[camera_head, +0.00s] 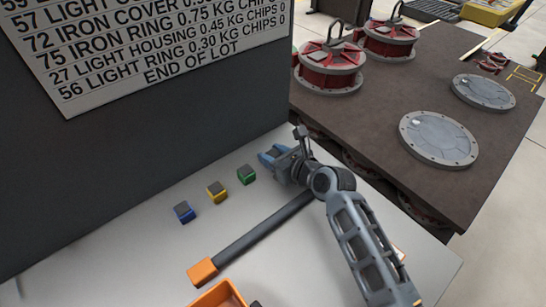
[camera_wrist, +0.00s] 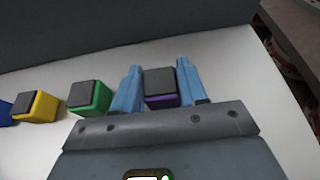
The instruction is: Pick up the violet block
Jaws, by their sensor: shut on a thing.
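In the wrist view, the violet block (camera_wrist: 160,100) has a dark grey top and a violet side. It sits between the two blue fingers of my gripper (camera_wrist: 159,88), which is shut on it. In the head view, my gripper (camera_head: 268,157) is at the right end of the row of blocks, and the violet block is hidden there. I cannot tell whether the block touches the table.
A green block (camera_head: 246,175), a yellow block (camera_head: 217,191) and a blue block (camera_head: 184,212) stand in a row left of my gripper. A dark panel with a sign (camera_head: 170,45) rises behind. An orange container (camera_head: 218,295) is at the front. A brown table (camera_head: 400,90) holds round metal parts.

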